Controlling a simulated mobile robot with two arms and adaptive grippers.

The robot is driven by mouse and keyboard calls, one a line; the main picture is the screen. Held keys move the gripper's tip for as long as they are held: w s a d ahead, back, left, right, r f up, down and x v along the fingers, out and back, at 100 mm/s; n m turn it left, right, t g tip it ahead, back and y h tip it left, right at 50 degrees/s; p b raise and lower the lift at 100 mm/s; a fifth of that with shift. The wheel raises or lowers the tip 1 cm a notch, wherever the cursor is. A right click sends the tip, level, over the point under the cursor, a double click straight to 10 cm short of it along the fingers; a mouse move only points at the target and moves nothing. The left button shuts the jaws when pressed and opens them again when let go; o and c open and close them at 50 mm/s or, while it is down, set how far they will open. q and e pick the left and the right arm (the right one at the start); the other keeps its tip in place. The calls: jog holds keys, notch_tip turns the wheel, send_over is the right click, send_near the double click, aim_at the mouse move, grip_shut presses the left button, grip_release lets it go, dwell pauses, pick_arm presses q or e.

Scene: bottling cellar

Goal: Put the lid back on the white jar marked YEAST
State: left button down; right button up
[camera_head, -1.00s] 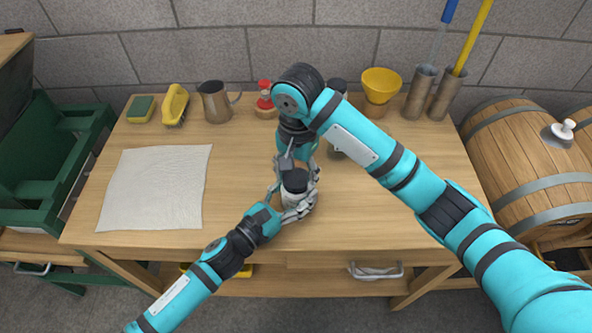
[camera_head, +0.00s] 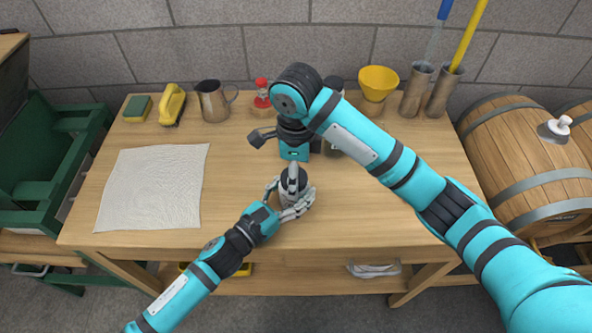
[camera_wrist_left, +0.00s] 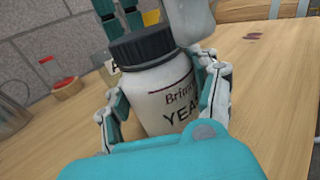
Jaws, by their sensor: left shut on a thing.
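The white jar marked YEAST (camera_wrist_left: 165,97) stands upright on the bench, and its label shows in the left wrist view. Its black ribbed lid (camera_wrist_left: 142,46) sits level on the jar's mouth; I cannot tell how tightly. In the head view the lid (camera_head: 284,185) is partly hidden by a finger of my right gripper. My left gripper (camera_head: 290,199) is shut around the jar's body, a finger on each side. My right gripper (camera_head: 275,161) is open above the jar, its fingers spread wide, with one grey fingertip (camera_wrist_left: 188,20) close by the lid.
A white cloth (camera_head: 152,188) lies at left. My right arm hides part of the bench.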

notch_tip(320, 180, up, 12)
dwell(0.6)
pick_arm(q)
jog(key=shift+c, duration=1)
grip_release()
jog(key=shift+s+a, duration=0.1)
jog(key=v, duration=1.1)
jog(key=shift+s+a, duration=0.3)
jog(key=shift+f, duration=0.1)
